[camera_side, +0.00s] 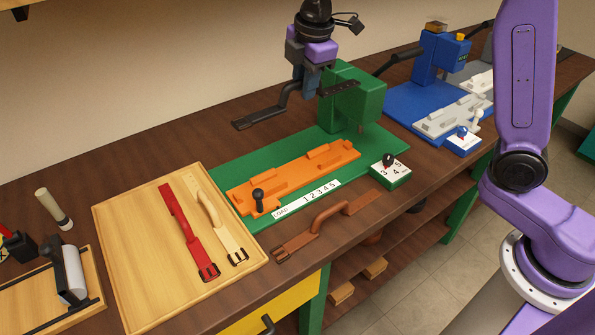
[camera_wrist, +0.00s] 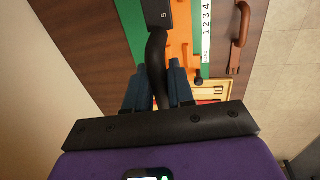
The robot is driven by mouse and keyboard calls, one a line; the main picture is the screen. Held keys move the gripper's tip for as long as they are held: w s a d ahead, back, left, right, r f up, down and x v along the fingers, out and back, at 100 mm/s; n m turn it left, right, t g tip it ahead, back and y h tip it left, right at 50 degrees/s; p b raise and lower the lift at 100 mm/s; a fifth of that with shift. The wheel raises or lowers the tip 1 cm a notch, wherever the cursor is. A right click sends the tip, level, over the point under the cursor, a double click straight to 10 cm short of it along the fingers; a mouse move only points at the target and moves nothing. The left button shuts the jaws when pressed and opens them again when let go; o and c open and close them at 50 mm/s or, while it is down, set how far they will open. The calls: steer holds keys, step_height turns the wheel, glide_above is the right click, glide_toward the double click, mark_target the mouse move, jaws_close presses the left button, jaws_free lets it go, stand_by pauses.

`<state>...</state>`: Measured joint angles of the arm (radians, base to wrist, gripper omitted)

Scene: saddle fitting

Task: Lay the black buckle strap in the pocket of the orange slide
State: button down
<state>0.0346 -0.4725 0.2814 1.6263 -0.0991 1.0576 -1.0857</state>
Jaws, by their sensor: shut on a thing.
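My gripper (camera_side: 305,82) is shut on the black buckle strap (camera_side: 268,112) and holds it in the air above the green machine's base, behind and above the orange slide. The strap has a raised, bent middle, with one flat end reaching down left and the other end toward the green machine head. In the wrist view the strap (camera_wrist: 156,55) runs between the two blue fingers. The orange slide (camera_side: 290,177) lies on the green base (camera_side: 225,165), with raised blocks along it and a black knob (camera_side: 258,196) at its near left end. The pocket floor is hard to make out.
The green machine head (camera_side: 355,95) stands close right of the strap. A wooden tray (camera_side: 135,240) holds a red strap (camera_side: 180,218) and a cream strap (camera_side: 212,212). A brown strap (camera_side: 325,220) lies in front of the base, beside a dial box (camera_side: 391,170). A blue machine (camera_side: 425,85) stands farther right.

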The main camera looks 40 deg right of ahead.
steer(key=s+d+f, duration=0.2)
steer(key=s+d, duration=0.2)
steer(key=s, duration=0.8)
glide_above(298, 168)
steer(key=s, duration=0.1)
steer(key=f, duration=1.4)
steer(key=shift+s+f, duration=0.2)
steer(key=shift+f, duration=0.1)
steer(key=shift+w+f, duration=0.2)
steer(key=shift+f, duration=1.6)
steer(key=shift+f, duration=0.15)
steer(key=c, duration=1)
jaws_free()
